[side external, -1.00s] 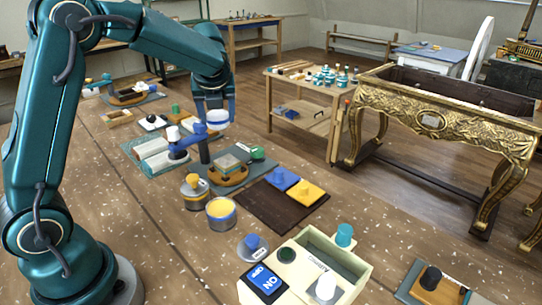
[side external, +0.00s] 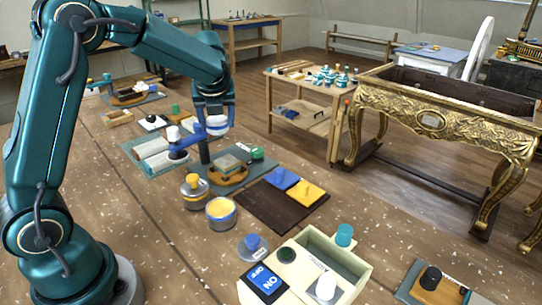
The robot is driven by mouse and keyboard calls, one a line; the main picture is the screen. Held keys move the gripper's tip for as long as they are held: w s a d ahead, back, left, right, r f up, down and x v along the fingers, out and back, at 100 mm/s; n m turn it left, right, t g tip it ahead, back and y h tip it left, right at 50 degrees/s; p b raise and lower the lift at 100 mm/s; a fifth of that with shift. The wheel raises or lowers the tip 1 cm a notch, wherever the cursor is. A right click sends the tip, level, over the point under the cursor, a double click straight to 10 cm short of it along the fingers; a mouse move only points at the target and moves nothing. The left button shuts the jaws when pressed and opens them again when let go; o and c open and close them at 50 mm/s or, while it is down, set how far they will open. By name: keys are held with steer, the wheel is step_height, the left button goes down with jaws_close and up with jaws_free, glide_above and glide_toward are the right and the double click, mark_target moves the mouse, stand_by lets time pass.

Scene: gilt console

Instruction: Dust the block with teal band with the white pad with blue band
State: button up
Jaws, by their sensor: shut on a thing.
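My gripper (side external: 216,118) hangs above the middle of the bench, shut on the white pad with blue band (side external: 217,121). The pad's white part shows between the jaws, with blue below it. The block with teal band (side external: 228,162) appears to be the pale block with a greenish-grey strip, resting in a brown wooden cradle on a grey-green mat (side external: 258,173). The pad is above and slightly left of this block in the picture, apparently apart from it. The block's small details are too small to tell.
A dark post (side external: 204,152) stands just left of the cradle, close to a blue-topped white item (side external: 178,143). A green-topped item (side external: 257,153) is right of the block.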

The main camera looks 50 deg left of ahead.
mark_target(226, 164)
steer(key=shift+s+a+r+n+g, duration=0.4)
steer(key=shift+a+r+n, duration=0.15)
steer(key=shift+n, duration=0.45)
steer(key=n, duration=0.1)
steer(key=r+n+g, duration=0.1)
steer(key=n, duration=0.1)
steer(key=shift+a+y, duration=0.25)
steer(key=shift+y, duration=0.15)
steer(key=shift+d+n+g, duration=0.15)
steer(key=shift+n+g, duration=0.75)
steer(key=shift+n, duration=0.3)
steer(key=shift+w+d+f+n+g, duration=0.1)
steer(key=shift+d+f+n+g, duration=0.1)
steer(key=shift+d+n+g, duration=0.35)
steer(key=shift+w+d+f+n, duration=0.15)
steer(key=shift+w+f+n, duration=0.2)
steer(key=shift+f, duration=4.35)
steer(key=shift+d+r, duration=0.15)
steer(key=shift+d, duration=0.05)
steer(key=shift+c, duration=0.6)
steer(key=shift+d, duration=1.75)
steer(key=shift+a, duration=1.85)
steer(key=shift+d, duration=1.85)
steer(key=shift+s+d, duration=0.1)
steer(key=shift+a, duration=2.1)
steer(key=shift+d, duration=2.15)
step_height(226, 164, up, 8)
steer(key=shift+f, duration=0.25)
